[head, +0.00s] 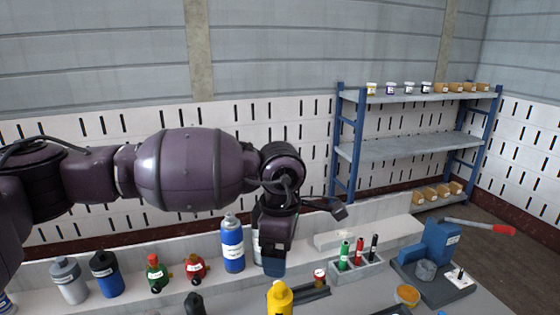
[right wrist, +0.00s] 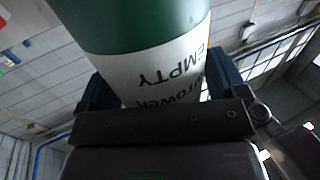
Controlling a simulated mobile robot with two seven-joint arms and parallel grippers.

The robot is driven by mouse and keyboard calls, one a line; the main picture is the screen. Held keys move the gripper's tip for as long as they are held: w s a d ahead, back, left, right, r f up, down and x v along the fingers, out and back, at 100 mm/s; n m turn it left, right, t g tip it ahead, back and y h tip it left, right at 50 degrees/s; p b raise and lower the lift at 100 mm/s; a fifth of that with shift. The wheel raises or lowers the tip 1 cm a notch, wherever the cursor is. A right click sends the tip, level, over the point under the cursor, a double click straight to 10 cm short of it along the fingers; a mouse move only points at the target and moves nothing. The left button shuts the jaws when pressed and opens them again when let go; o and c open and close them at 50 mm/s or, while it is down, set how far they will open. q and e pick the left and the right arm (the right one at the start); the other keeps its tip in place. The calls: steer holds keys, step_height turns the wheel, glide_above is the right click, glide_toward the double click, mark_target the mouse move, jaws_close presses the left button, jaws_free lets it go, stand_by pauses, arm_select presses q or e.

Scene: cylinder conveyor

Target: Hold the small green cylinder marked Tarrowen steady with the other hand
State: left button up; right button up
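In the right wrist view a green cylinder (right wrist: 135,22) with a white label fills the upper middle. The label's text is upside down; "EMPTY" and part of a name like Tarrowen can be read. My right gripper (right wrist: 160,82) has a dark blue finger on each side of the cylinder and is shut on it. In the head view my left arm reaches in from the left, and my left gripper (head: 272,263) points down over the bench. Its finger gap cannot be made out. The cylinder and my right gripper are not seen in the head view.
A blue spray can (head: 232,245), grey bottle (head: 69,281) and blue bottle (head: 104,275) stand along the back ledge. A yellow bottle (head: 280,299) is just in front of my left gripper. A marker holder (head: 356,271) and blue press (head: 441,243) are to the right.

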steer(key=shift+o, duration=0.6)
steer(key=shift+s+d, duration=0.1)
